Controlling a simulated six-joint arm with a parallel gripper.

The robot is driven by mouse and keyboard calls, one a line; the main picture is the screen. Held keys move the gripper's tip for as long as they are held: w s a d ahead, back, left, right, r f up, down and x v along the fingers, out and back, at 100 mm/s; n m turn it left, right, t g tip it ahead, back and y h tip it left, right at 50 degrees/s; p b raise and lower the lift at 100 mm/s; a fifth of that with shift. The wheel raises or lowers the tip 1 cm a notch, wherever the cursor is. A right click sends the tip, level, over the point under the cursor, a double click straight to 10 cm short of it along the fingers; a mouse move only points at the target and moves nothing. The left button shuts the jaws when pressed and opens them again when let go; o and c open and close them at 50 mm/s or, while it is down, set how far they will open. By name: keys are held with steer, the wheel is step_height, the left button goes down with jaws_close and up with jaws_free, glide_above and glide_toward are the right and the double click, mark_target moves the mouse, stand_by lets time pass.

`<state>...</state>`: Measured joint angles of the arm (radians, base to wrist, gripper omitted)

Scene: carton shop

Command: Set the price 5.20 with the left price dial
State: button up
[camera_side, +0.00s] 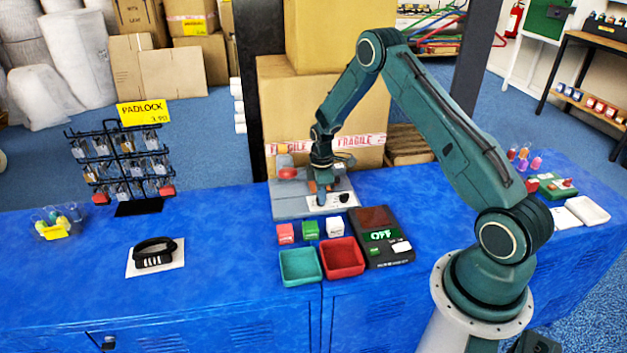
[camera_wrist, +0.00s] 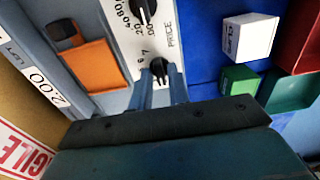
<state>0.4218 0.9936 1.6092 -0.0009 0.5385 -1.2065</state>
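The price panel is a white plate (camera_side: 318,203) with two black dials, and it also shows in the wrist view (camera_wrist: 127,42) with the word PRICE. The left price dial (camera_wrist: 159,69) is the lower one in the wrist view, with 6 and 7 readable beside it. The right dial (camera_wrist: 143,9) is above it, with 20, 40, 60 and 80 partly visible. My gripper (camera_wrist: 162,76) points down at the left dial, one blue finger on each side of its knob. I cannot tell whether the fingers press on it. The dial's setting is unreadable.
An orange block (camera_wrist: 88,66) and a label reading 2.00 (camera_wrist: 42,86) lie beside the panel. Small red, green and white cubes (camera_side: 335,226), teal (camera_side: 300,281) and red trays (camera_side: 343,273) and a black scale reading OFF (camera_side: 402,258) stand close in front.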

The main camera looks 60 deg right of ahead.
jaws_close()
steer(key=shift+m, duration=0.5)
steer(key=m, duration=0.2)
steer(key=shift+m, duration=0.4)
steer(key=m, duration=0.4)
steer(key=shift+m, duration=0.3)
steer(key=m, duration=0.4)
steer(key=shift+m, duration=0.3)
steer(key=m, duration=0.4)
steer(key=shift+m, duration=0.4)
